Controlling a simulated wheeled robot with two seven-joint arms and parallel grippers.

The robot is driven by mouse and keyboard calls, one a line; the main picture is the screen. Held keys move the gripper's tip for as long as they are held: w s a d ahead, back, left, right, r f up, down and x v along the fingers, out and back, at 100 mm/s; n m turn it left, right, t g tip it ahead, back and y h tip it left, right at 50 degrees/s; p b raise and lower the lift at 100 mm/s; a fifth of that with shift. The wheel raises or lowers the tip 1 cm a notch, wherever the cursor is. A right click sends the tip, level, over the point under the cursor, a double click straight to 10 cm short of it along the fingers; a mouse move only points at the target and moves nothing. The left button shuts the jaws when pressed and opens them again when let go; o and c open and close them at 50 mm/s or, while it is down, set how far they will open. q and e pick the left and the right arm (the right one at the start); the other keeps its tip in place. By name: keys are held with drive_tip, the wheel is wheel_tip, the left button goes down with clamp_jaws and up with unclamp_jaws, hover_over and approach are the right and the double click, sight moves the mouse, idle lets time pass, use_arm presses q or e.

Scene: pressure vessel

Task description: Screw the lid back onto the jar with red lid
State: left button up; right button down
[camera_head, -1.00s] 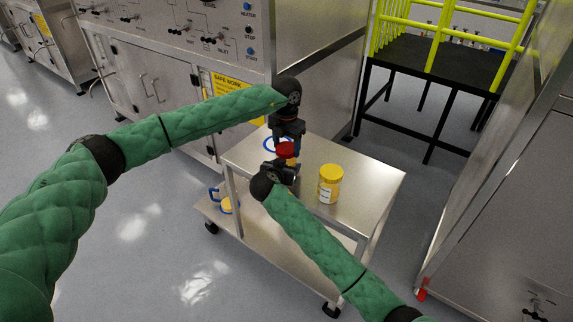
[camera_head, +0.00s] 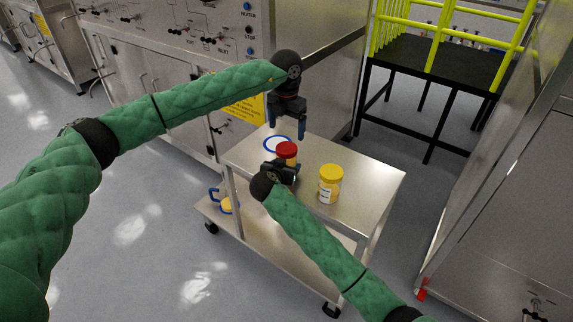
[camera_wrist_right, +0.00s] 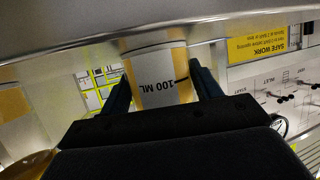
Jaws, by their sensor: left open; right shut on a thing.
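The jar with the red lid (camera_head: 287,149) stands upright on the top of a steel cart. The lid sits on the jar's mouth; I cannot tell how tightly. My right gripper (camera_head: 283,168) is shut around the jar's body and partly hides it. The right wrist view shows the yellowish jar body (camera_wrist_right: 158,72) with a "100 ML" label between the fingers of the right gripper (camera_wrist_right: 160,85). My left gripper (camera_head: 287,127) is open and empty, above the red lid and apart from it, fingers pointing down.
A jar with a yellow lid (camera_head: 330,184) stands right of the red-lidded jar on the cart top (camera_head: 365,182). A white disc with a blue ring (camera_head: 276,144) lies behind. A blue-handled item (camera_head: 225,204) is on the lower shelf. A steel cabinet (camera_head: 150,80) stands behind.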

use_arm(q)
wheel_tip(320, 180, up, 5)
drive_tip(key=shift+f, duration=0.2)
use_arm(e)
drive_tip(key=shift+c, duration=1.2)
unclamp_jaws()
drive_tip(key=shift+s, duration=0.1)
drive_tip(key=shift+s+a+r, duration=0.1)
drive_tip(key=shift+s+a, duration=0.1)
drive_tip(key=shift+s, duration=0.1)
drive_tip(key=b+v, duration=0.2)
drive_tip(key=v, duration=0.5)
use_arm(q)
wheel_tip(320, 180, down, 2)
drive_tip(key=shift+f, duration=0.1)
